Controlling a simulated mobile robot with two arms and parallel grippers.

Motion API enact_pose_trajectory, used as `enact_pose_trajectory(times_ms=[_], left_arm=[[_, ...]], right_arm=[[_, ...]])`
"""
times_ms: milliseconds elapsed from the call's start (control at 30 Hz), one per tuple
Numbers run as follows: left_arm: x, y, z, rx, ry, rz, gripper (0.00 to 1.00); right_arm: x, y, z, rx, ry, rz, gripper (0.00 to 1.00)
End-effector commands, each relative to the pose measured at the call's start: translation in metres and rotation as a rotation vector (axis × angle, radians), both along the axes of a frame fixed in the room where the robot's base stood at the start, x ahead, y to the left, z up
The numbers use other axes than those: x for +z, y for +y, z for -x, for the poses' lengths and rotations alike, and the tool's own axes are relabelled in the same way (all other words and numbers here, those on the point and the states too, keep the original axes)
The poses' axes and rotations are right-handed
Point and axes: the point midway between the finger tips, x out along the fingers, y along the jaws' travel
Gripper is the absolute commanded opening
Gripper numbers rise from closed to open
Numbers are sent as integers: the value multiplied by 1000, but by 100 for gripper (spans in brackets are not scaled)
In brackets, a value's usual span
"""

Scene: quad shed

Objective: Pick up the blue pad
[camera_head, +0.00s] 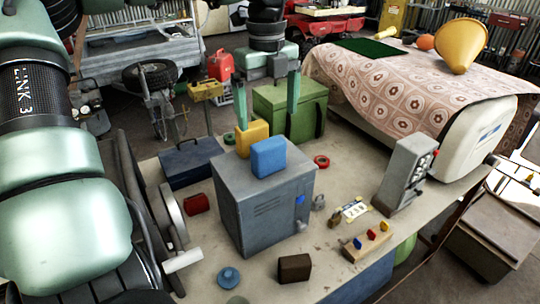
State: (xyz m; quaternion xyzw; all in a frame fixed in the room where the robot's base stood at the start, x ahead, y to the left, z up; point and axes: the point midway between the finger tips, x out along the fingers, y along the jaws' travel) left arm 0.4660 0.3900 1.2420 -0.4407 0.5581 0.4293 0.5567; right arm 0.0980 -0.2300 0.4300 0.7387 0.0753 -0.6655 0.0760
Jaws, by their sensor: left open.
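The blue pad (268,157) is a rounded block standing on top of the grey metal cabinet (262,208) on the workbench. A yellow block (253,134) stands just behind it and to the left, partly hidden by it. My left gripper (267,114) is open and points down, with two mint-green fingers set wide apart. In the picture it is above and behind the blue pad. Nothing shows between its fingers. My right gripper is not in view.
A green box (290,110) and a blue toolbox (190,165) stand behind and left of the cabinet. A grey switch box (403,172) and a wooden block with coloured knobs (367,243) are to the right. A brown block (294,268) is in front.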

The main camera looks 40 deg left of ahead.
Motion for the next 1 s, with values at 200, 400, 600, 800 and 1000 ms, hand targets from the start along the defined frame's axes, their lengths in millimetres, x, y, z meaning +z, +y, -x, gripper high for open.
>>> enact_pose_trajectory(times_ms=[200,400,600,800,1000], left_arm=[[-17,1,2,5,15,-16,98],[-41,1,-2,4,16,-13,98],[-69,2,-4,5,13,-14,98],[-75,2,-5,6,9,-15,98],[-75,2,-5,6,10,-15,68]], right_arm=[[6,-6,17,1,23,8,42],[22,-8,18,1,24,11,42],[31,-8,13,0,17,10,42],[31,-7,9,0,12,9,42],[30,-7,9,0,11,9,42]])
